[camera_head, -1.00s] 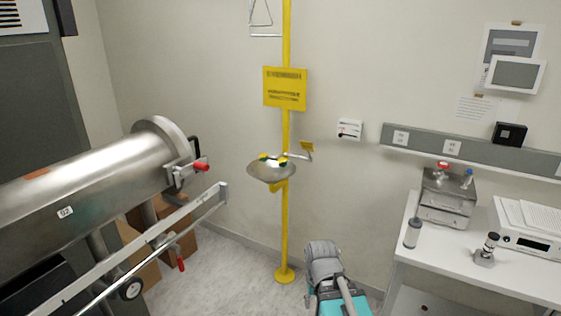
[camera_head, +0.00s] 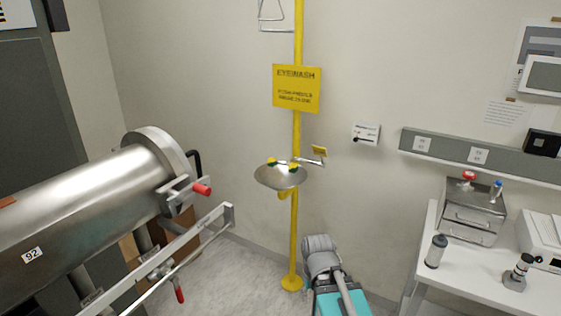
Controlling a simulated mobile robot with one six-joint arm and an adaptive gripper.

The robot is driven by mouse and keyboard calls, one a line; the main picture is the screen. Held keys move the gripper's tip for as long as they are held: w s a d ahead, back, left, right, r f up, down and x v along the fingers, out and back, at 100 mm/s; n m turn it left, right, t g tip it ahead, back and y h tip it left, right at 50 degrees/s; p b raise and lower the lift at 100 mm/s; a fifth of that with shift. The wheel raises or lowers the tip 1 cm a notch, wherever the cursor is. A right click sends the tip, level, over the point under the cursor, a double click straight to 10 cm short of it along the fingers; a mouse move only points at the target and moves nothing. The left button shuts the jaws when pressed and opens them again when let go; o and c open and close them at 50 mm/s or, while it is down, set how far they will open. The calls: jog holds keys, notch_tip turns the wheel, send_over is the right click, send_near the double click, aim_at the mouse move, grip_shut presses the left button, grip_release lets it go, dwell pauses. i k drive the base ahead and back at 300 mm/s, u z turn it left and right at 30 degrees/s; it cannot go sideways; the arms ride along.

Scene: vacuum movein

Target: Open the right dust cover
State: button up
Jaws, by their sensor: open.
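The eyewash bowl (camera_head: 279,181), a shallow metal dish, is mounted on a yellow upright pipe in the middle of the head view. Two small yellow-green heads sit over the bowl. The right dust cover (camera_head: 295,164) appears to be the right one, beside the pipe; the left one (camera_head: 271,162) is near the left rim. They are too small to tell whether either cover is open or shut. Grey and teal parts of my own arm show at the bottom centre, below and apart from the bowl. My gripper is not visible.
A metal cylinder (camera_head: 85,200) with a red-tipped handle (camera_head: 202,189) and a rail (camera_head: 190,240) juts in from the left. A white bench (camera_head: 470,277) with a metal box (camera_head: 472,212) stands at right. Floor is free around the yellow pipe (camera_head: 295,240).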

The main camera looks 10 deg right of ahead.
aim_at(292, 165)
jog(key=i, duration=1.25)
jog(key=z, duration=0.1)
